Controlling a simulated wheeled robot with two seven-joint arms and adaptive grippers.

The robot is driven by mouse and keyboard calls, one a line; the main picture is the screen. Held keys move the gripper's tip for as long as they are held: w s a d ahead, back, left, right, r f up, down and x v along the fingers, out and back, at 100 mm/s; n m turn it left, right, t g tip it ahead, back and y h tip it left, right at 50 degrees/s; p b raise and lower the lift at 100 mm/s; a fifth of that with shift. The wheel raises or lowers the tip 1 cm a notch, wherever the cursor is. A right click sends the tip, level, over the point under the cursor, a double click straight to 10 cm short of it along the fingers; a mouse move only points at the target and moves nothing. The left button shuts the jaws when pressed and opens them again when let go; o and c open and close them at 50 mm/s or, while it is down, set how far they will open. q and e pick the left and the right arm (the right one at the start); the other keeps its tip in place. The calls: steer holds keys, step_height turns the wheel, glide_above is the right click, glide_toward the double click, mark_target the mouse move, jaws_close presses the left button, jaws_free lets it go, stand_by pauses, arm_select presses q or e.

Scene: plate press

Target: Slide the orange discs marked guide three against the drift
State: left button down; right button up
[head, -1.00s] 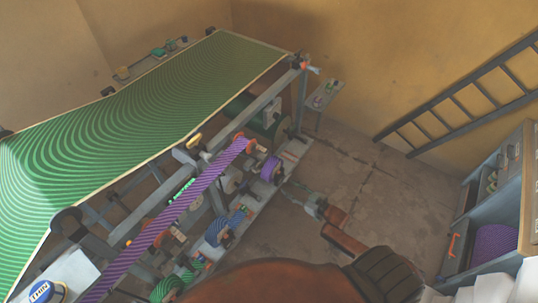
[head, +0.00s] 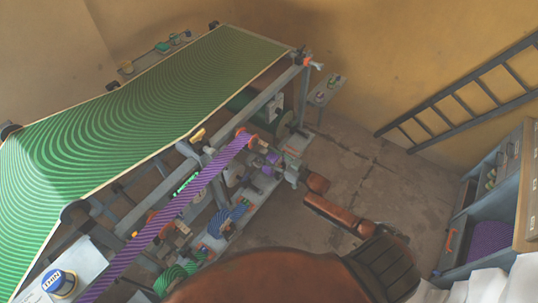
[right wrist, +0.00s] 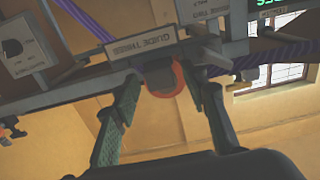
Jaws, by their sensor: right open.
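In the right wrist view an orange disc (right wrist: 179,82) with a dark centre sits below a plate lettered GUIDE THREE (right wrist: 140,48). My right gripper (right wrist: 165,88) is open, with one finger on each side of the disc. I cannot tell whether either finger touches it. In the head view my right gripper (head: 292,167) is at the far right end of the machine's lower rail, partly lost among the parts there. Orange discs (head: 252,140) show at the upper end of the purple striped band (head: 170,218). My left gripper is not in view.
A green striped web (head: 150,110) slopes across the machine frame at left. A small side shelf (head: 326,92) stands behind the rail end. Shelving with a purple roll (head: 490,238) stands at right. The floor between is clear.

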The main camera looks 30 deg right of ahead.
steer(key=shift+c, duration=0.3)
jaws_close()
stand_by(0.5)
